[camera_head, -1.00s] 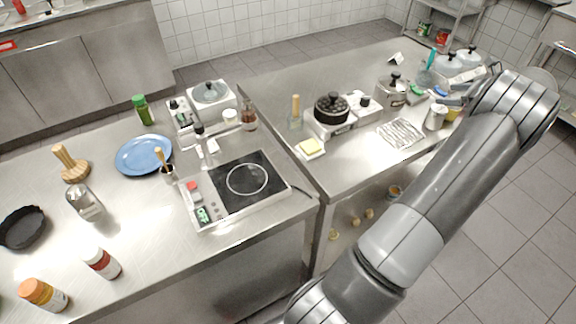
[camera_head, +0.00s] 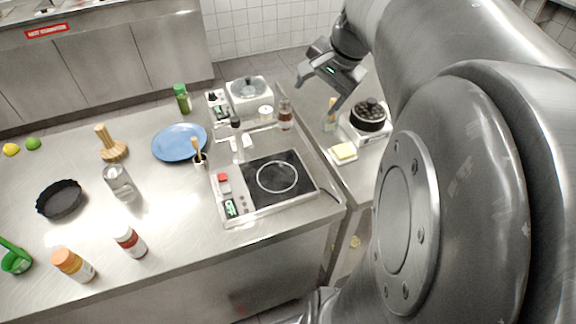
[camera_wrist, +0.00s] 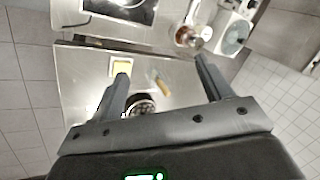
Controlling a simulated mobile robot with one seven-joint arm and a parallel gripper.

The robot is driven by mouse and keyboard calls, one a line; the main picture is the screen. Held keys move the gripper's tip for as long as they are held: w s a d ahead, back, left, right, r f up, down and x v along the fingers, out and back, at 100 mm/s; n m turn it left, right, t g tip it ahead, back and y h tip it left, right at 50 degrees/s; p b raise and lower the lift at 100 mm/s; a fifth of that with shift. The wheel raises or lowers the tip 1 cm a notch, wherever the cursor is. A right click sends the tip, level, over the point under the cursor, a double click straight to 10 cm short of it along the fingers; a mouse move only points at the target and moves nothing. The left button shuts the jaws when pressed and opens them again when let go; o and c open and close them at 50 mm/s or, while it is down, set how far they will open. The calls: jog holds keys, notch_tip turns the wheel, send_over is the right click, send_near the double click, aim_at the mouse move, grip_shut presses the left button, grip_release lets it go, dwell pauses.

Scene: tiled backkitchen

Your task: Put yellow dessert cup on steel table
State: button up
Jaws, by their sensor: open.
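My gripper (camera_head: 317,98) is open and empty, held above the right steel table (camera_head: 356,180), near its back left side. In the wrist view, my gripper (camera_wrist: 161,68) points down with its fingers wide apart. I cannot make out a yellow dessert cup for certain in either view. My arm hides most of that table in the head view.
The left steel counter (camera_head: 170,225) holds an induction hob (camera_head: 270,178), a blue plate (camera_head: 180,142), a bottle (camera_head: 285,115) and a black pan (camera_head: 60,200).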

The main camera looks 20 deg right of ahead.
jog(key=s+a+f+n+t+h, duration=0.1)
jog(key=s+a+f+n, duration=0.3)
jog(key=s+a+n, duration=0.7)
jog(key=s+a, duration=0.1)
jog(key=s, duration=0.2)
jog(key=shift+s+a+h, duration=0.2)
jog(key=shift+s+h, duration=0.2)
